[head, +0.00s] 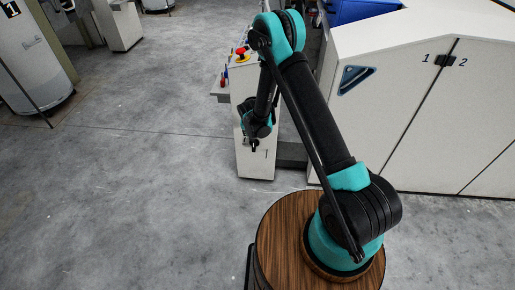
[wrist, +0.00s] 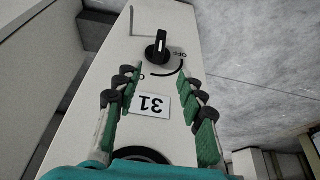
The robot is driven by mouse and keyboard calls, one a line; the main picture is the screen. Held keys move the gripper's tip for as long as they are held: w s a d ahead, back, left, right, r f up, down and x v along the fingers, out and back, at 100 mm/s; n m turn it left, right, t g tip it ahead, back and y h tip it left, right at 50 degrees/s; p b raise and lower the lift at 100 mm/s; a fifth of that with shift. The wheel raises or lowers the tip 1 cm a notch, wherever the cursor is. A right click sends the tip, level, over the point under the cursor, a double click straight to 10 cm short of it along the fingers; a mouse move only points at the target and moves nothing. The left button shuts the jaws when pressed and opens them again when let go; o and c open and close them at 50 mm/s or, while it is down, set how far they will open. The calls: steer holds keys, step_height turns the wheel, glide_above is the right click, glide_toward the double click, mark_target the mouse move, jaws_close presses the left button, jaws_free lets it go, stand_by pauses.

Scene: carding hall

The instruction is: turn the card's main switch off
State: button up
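The main switch (wrist: 157,48) is a black rotary knob with a raised handle on the pale cabinet face (wrist: 100,75). A light line on its handle points towards the top of the wrist view. An OFF label (wrist: 178,53), upside down, sits right beside it, with a dark curved mark below. My gripper (wrist: 157,78) is open, its green-padded fingers spread apart, with nothing between the pads. The knob appears just beyond the fingertips, apart from them. In the head view my gripper (head: 254,145) is at the narrow cabinet's front; the switch cannot be made out there.
A plate marked 31 (wrist: 150,105) is on the cabinet below the knob. A red emergency button (head: 241,55) stands on the cabinet's top. The large pale machine (head: 390,110) with doors 1 and 2 is at the right. Open concrete floor (head: 130,160) lies left.

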mark_target(254, 146)
steer(key=x, duration=1.7)
steer(key=shift+w+f, duration=0.1)
steer(key=shift+f, duration=0.2)
steer(key=shift+c, duration=0.5)
jaws_close()
